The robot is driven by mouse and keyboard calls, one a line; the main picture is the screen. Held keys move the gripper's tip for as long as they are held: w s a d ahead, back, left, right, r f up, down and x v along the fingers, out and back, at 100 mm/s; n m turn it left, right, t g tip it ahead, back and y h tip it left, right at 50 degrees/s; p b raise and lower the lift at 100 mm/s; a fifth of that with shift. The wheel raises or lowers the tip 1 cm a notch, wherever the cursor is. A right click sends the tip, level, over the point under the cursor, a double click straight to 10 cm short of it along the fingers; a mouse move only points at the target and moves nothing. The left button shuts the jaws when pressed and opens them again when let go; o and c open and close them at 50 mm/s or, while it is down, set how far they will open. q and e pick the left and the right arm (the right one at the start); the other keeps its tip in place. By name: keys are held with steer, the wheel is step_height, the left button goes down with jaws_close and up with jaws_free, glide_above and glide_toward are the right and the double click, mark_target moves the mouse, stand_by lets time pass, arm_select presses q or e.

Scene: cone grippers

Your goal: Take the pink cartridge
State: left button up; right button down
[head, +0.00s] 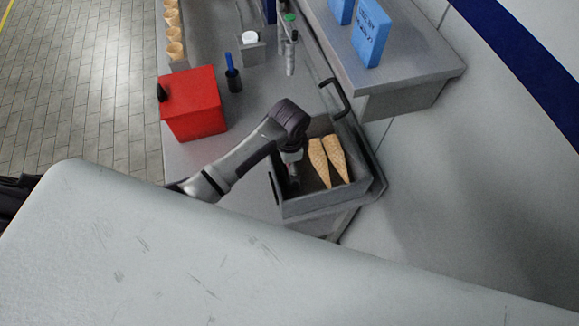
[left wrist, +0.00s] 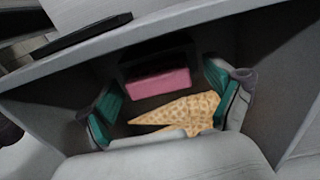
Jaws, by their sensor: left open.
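The pink cartridge (left wrist: 160,82) shows in the left wrist view as a pink block with a dark part behind it, inside a grey bin (left wrist: 50,62). My left gripper (left wrist: 165,92) is open, with one teal-padded finger on each side of the picture. The cartridge appears between and beyond the fingertips, with no visible contact. In the head view my left gripper (head: 292,176) reaches down into the left part of the bin (head: 315,204); the arm largely hides the cartridge there. My right gripper is not in view.
Two waffle cones (head: 326,162) lie in the bin close to my left gripper. A red box (head: 193,104) and a dark cup (head: 233,80) stand on the counter.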

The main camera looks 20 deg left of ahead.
arm_select(q)
steer(key=shift+s, duration=0.1)
steer(key=shift+c, duration=1.3)
steer(key=c, duration=0.8)
steer(key=shift+c, duration=1.1)
steer(key=shift+r, duration=0.1)
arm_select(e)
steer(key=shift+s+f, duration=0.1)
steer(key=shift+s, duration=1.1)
